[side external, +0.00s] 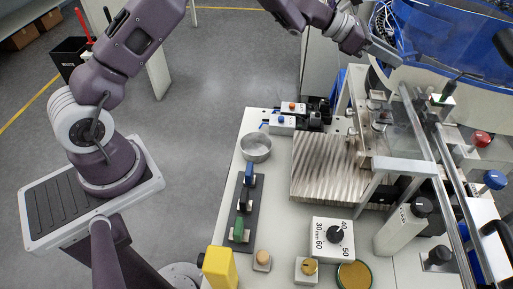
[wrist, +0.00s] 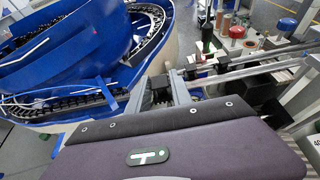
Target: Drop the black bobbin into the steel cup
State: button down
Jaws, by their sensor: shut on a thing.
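The steel cup (side external: 256,147) stands open and upright at the white table's far left corner. My gripper (side external: 386,52) is at the upper right, by the blue feeder bowl, well to the right of the cup and away from it. In the wrist view the pale fingers of my gripper (wrist: 162,92) show past the purple wrist housing. They are shut on a dark piece, which I take as the black bobbin (wrist: 160,95); it is mostly hidden and its shape is unclear.
The blue feeder bowl (wrist: 75,55) has dark parts along its track. A ribbed metal plate (side external: 325,165) and a clear guard with rails (side external: 412,120) stand right of the cup. A dark rack (side external: 243,207) with coloured pieces lies in front of the cup.

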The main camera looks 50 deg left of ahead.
jog(key=s+a+f+m+g+h, duration=0.1)
jog(key=s+a+f+m+g, duration=0.1)
jog(key=s+a+f, duration=0.5)
jog(key=m+g+h, duration=0.3)
jog(key=m+g, duration=0.4)
send_over(259, 138)
jog(key=s+d, duration=0.3)
notch_tip(259, 138, down, 8)
jog(key=shift+d+f, duration=0.2)
jog(key=shift+f, duration=2.65)
jog(key=c, duration=1.2)
grip_release()
jog(key=shift+w, duration=0.1)
jog(key=v, duration=0.7)
jog(key=shift+r, duration=0.15)
